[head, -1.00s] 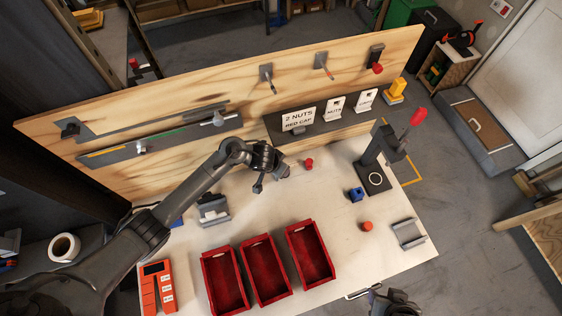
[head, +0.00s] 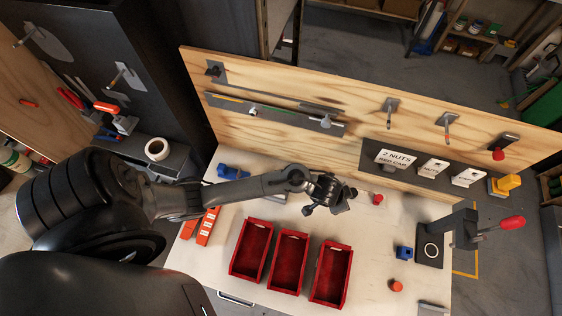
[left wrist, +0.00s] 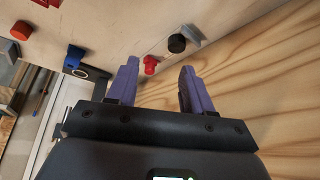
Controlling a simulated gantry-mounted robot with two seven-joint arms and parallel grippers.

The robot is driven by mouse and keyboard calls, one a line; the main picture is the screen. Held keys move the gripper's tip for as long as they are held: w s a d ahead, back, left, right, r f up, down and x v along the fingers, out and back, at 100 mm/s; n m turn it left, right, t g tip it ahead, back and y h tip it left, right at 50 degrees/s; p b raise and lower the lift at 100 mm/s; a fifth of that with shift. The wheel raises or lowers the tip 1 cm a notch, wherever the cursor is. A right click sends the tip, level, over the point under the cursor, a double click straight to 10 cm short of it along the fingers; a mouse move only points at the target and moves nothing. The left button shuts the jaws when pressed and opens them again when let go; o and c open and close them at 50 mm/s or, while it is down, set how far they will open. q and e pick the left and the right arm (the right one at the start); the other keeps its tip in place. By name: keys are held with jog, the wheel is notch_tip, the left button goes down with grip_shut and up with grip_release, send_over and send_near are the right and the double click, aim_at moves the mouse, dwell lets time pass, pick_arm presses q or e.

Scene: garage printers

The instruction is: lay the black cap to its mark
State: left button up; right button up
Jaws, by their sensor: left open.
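The black cap (left wrist: 177,43) shows in the left wrist view, near a small grey plate and beyond the gap between my fingers. In the head view I cannot make it out; my left gripper may hide it. My left gripper (head: 328,192) is over the back of the bench, near the backboard. In the left wrist view its two purple fingers (left wrist: 158,88) are apart with nothing between them. A white ring (head: 431,250) lies on the dark press base; I cannot tell whether it is the mark. My right gripper is out of view.
A red knobbed piece (head: 377,198) is right of my left gripper. A blue block (head: 404,252) and an orange-red cap (head: 397,285) lie farther right, by the lever press (head: 465,230). Red bins (head: 251,249) stand in front. The wooden backboard (head: 350,120) bounds the rear.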

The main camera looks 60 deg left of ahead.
pick_arm(q)
jog(key=s+a+r, duration=0.3)
jog(key=s+r, duration=0.1)
jog(key=s, duration=0.5)
jog(key=s+a+r+n+g, duration=0.1)
jog(key=s+a+r, duration=0.2)
jog(key=s, duration=0.7)
notch_tip(320, 180, up, 2)
jog(key=shift+s+a+r+y, duration=0.1)
jog(key=shift+s+a+y, duration=0.15)
jog(key=shift+a+y, duration=0.15)
notch_tip(320, 180, up, 8)
jog(key=p, duration=0.8)
jog(key=shift+r, duration=0.1)
